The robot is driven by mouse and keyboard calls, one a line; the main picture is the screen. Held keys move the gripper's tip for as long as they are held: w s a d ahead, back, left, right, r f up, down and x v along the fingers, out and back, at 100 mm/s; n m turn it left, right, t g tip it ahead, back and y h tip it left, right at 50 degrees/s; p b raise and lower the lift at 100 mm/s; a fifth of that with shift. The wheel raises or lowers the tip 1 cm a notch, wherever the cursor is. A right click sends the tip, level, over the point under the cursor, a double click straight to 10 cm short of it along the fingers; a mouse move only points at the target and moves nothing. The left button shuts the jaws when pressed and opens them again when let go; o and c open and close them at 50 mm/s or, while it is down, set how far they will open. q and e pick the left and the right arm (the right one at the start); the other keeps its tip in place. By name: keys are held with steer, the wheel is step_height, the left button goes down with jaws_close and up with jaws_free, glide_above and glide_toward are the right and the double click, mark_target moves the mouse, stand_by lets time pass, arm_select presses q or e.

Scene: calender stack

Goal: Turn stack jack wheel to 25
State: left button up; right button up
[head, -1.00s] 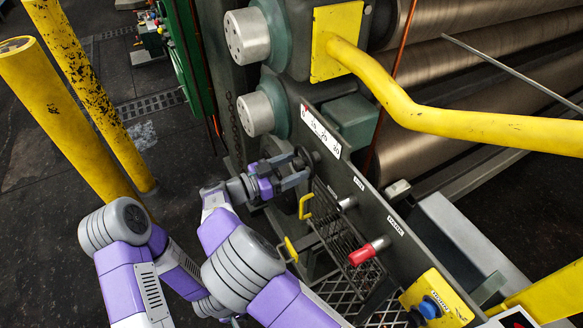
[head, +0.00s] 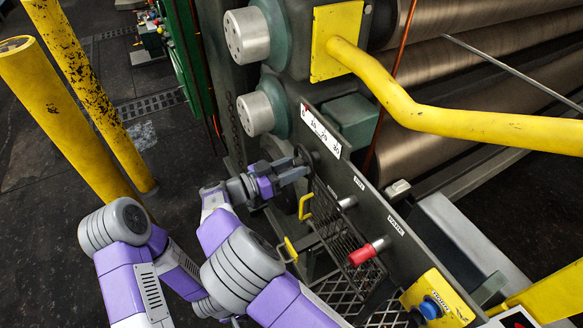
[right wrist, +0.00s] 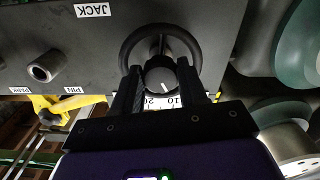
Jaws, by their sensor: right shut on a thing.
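The jack wheel is a dark ring with a round hub (right wrist: 160,75), under an upside-down JACK label in the right wrist view. The hub has a short white mark pointing down towards the number strip. In the head view the wheel (head: 305,156) is seen edge-on at the panel's left end, partly hidden by my right gripper (head: 290,172). In the right wrist view that gripper's (right wrist: 162,80) two dark fingers are shut on the wheel, one on each side of the hub. They partly cover the number strip (right wrist: 160,101); a 10 shows, other figures are partly hidden. My left gripper is not visible.
The number strip (head: 321,131) also shows on the panel edge. A red-handled lever (head: 368,251), a yellow handle (head: 305,206) and a blue button (head: 429,308) lie along the panel. A thick yellow rail (head: 420,112) crosses above. Yellow posts (head: 60,125) stand at left.

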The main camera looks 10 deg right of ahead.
steer(key=shift+s+n+p, duration=0.1)
steer(key=shift+n+p, duration=0.25)
steer(key=shift+n, duration=2.25)
steer(key=o, duration=1.1)
steer(key=shift+c, duration=0.2)
steer(key=shift+a, duration=0.1)
steer(key=v, duration=0.7)
steer(key=shift+a, duration=0.2)
steer(key=shift+s, duration=0.1)
